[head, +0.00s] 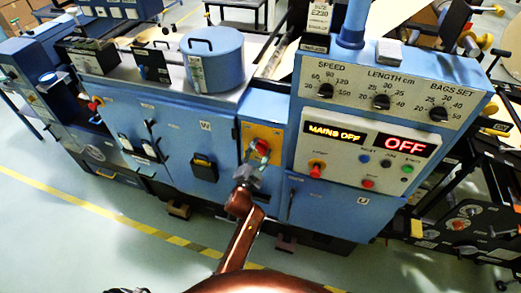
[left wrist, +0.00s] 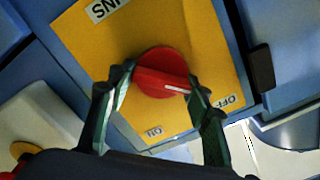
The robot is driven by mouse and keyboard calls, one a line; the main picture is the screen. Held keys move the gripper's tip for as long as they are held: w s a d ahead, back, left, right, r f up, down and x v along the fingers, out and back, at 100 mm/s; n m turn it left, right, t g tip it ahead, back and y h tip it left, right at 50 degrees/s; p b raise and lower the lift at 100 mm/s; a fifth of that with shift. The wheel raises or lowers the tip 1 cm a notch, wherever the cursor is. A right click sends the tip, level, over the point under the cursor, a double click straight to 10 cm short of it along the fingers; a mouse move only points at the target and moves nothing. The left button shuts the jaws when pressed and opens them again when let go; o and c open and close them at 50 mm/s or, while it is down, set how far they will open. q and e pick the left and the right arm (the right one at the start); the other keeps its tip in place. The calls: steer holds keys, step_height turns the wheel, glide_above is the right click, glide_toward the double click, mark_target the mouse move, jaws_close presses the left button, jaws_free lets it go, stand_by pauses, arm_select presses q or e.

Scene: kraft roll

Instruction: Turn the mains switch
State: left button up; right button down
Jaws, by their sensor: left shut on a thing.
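The mains switch (head: 262,146) is a red rotary knob on a yellow plate (head: 249,131) on the blue machine's front. In the left wrist view the red knob (left wrist: 160,66) has a white mark pointing right, toward the OFF label (left wrist: 232,101). The ON label (left wrist: 153,131) is below the knob. My left gripper (head: 255,160) is at the knob; in the left wrist view its green-grey fingers (left wrist: 160,88) are on either side of the knob, shut on it. The machine's display (head: 335,133) reads "MAINS OFF", with a red "OFF" beside it. My right gripper is not in view.
Right of the switch is a control panel with several black dials (head: 382,102) and small buttons (head: 368,183). A blue lidded pot (head: 213,65) stands on the machine top. The floor in front is clear, with a yellow-black stripe (head: 170,238).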

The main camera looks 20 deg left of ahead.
arm_select(q)
steer(key=shift+f, duration=0.1)
steer(key=o, duration=1.2)
steer(key=shift+c, duration=0.2)
steer(key=s, duration=1.2)
steer(key=shift+a, duration=0.15)
